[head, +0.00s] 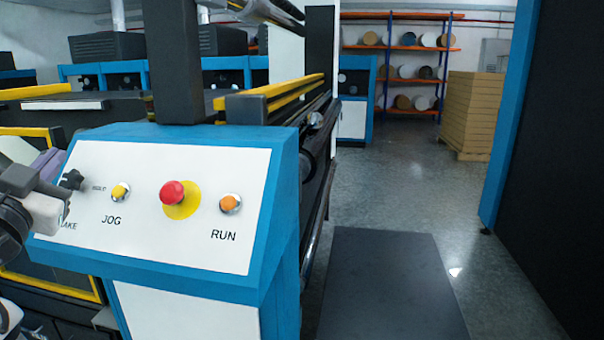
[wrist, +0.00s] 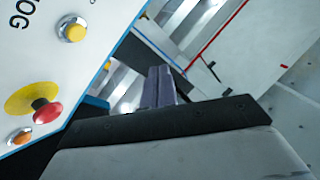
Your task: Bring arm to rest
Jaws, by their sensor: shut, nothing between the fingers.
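My gripper (wrist: 160,86) is shut and empty in the wrist view, its two grey-purple fingers together. In the head view its purple fingers (head: 47,163) show at the left edge, in front of the left end of the blue control box (head: 283,190). The white panel carries a black knob (head: 72,180), a yellow JOG button (head: 120,192), a red mushroom button (head: 173,193) on a yellow disc, and an orange RUN button (head: 231,204). My arm hides part of the label under the knob. In the wrist view the panel lies left of the fingers, apart from them.
A black post (head: 177,70) rises behind the control box. The machine's rollers and yellow rail (head: 290,86) run behind it. A dark mat (head: 385,285) lies on the open floor at right. Shelves of rolls (head: 408,50) and stacked cartons (head: 472,112) stand at the back. A dark blue-edged cabinet (head: 560,140) borders the right.

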